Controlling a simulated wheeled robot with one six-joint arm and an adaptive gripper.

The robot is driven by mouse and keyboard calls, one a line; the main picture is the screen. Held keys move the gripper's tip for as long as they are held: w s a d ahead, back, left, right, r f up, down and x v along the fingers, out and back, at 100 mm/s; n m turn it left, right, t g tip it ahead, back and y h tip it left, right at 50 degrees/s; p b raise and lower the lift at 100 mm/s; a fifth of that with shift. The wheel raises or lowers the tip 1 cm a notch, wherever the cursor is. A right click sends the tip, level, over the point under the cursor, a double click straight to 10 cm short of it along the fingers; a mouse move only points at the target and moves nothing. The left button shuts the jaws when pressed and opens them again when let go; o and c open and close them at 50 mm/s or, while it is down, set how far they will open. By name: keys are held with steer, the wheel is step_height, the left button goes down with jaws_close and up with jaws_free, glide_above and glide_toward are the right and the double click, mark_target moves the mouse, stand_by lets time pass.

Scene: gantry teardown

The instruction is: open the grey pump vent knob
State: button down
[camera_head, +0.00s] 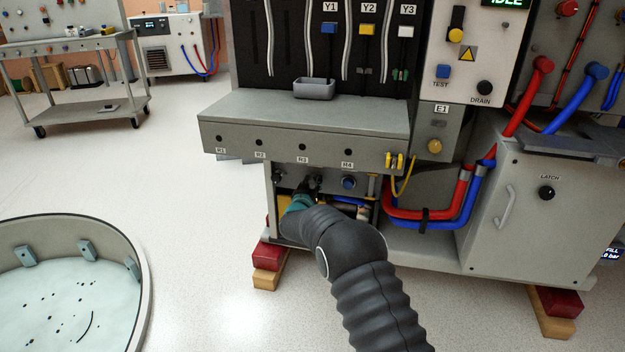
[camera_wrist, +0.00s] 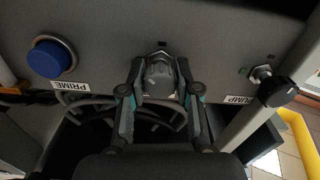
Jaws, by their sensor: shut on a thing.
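The grey pump vent knob (camera_wrist: 160,74) sits on a grey panel in the wrist view, on a short metal stem. My gripper (camera_wrist: 160,88) has one finger on each side of the knob and is shut on it. A PUMP label (camera_wrist: 238,100) is to the right of the knob. In the head view my gripper (camera_head: 312,187) reaches into the low bay under the bench, and it and the arm hide the grey knob. I cannot tell how far the knob is turned.
A blue PRIME button (camera_wrist: 52,58) is left of the knob and a black knob (camera_wrist: 278,91) is right of it. Cables hang below the panel. Above the bay is the bench front (camera_head: 300,144). Red hoses (camera_head: 440,211) run to the right. Floor at left is clear beside a round basin (camera_head: 146,290).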

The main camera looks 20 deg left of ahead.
steer(key=n+p, duration=0.1)
steer(key=n, duration=0.3)
steer(key=shift+a+r+n+p, duration=0.1)
steer(key=shift+n+p, duration=0.2)
steer(key=shift+p, duration=0.1)
steer(key=shift+n+p, duration=0.6)
steer(key=shift+n, duration=1.3)
steer(key=c, duration=0.8)
jaws_free()
steer(key=shift+s+a, duration=0.1)
steer(key=s+d, duration=0.1)
steer(key=s, duration=1)
steer(key=shift+s+d, duration=0.4)
